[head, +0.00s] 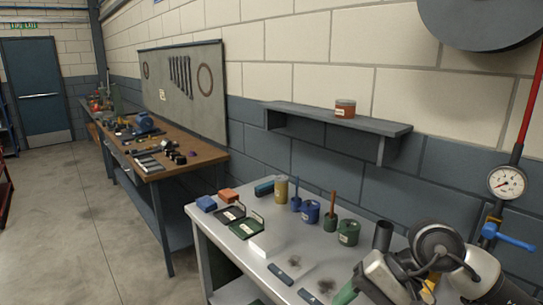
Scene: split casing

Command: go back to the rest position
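My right arm comes in at the bottom right, over the right part of the grey workbench (232,257). Its grey wrist part (385,275) points down and left, and a small green part shows beside it at the bottom edge. I cannot make out the fingertips, or whether they are open or hold anything. My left gripper and arm are not in view.
The bench holds blue (206,203) and orange (228,195) blocks, dark trays (231,215), a white block (265,246) and several cans (348,232). A gauge pipe (506,183) stands right. Floor at left is clear.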

